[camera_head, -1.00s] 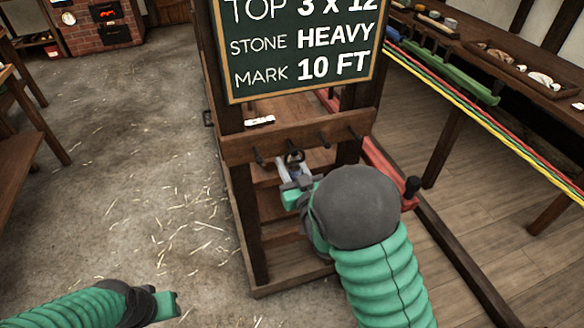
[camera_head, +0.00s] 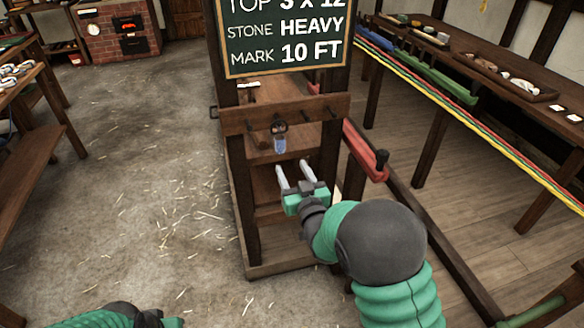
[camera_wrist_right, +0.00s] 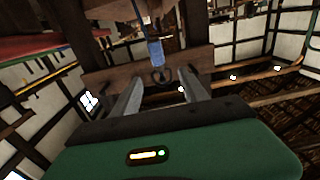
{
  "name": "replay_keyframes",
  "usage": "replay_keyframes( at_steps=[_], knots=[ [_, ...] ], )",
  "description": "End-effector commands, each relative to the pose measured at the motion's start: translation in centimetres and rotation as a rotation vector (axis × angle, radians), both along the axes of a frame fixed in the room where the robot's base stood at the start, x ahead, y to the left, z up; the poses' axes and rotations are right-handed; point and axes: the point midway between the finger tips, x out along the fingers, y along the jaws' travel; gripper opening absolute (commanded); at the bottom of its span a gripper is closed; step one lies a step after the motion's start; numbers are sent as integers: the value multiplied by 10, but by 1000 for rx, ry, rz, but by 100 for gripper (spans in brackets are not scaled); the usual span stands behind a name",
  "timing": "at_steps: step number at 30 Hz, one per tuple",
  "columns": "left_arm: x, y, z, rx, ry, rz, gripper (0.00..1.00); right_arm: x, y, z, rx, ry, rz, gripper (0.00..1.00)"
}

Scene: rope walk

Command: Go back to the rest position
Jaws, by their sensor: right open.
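My right gripper (camera_head: 293,167) is open and empty, its two pale fingers pointing at the wooden frame (camera_head: 240,122). It sits below and in front of a small blue item with a dark ring (camera_head: 279,143), which hangs at the peg rail (camera_head: 305,112). In the right wrist view the blue item (camera_wrist_right: 155,52) shows beyond the parted fingers of the gripper (camera_wrist_right: 163,85), with a gap between. My left gripper (camera_head: 172,322) is only partly in view at the bottom edge, and its fingers cannot be made out.
A chalkboard (camera_head: 285,45) is above the rail. A red bar with a dark handle (camera_head: 365,152) stands close to the right of my right gripper. Coloured ropes (camera_head: 450,118) run along the bench at right. The straw-strewn floor (camera_head: 150,170) at left is open.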

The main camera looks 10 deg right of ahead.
Motion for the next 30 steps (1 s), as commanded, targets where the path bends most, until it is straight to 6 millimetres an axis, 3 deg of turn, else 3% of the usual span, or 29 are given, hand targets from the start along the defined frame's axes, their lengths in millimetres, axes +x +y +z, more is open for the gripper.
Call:
replay_keyframes(
  at_steps=[6, 8, 10, 15, 22, 25, 26, 27, 30],
  knots=[
    [0, 0, 0, 0, -1, 0, 36, -3, -4, -5, 1, 40, -11, 52],
    [0, 0, 0, 0, -1, 0, 36, -10, -12, -15, 3, 121, -30, 52],
    [0, 0, 0, 0, -1, 0, 36, -32, -24, -37, 5, 279, -59, 52],
    [0, 0, 0, 0, 0, 0, 36, -131, -44, -98, -6, 749, -93, 52],
    [0, 0, 0, 0, 0, 0, 36, -258, -51, -134, -37, 1179, -86, 52],
    [0, 0, 0, 0, 0, 0, 36, -308, -52, -139, -52, 1326, -80, 52],
    [0, 0, 9, 0, 1, 0, 36, -318, -53, -131, -54, 1356, -79, 52],
    [-1, 0, 34, 0, 2, 0, 36, -315, -52, -106, -55, 1349, -78, 52],
    [0, 0, 68, 0, -2, 0, 36, -314, -52, -74, -54, 1348, -78, 52]
  ],
)
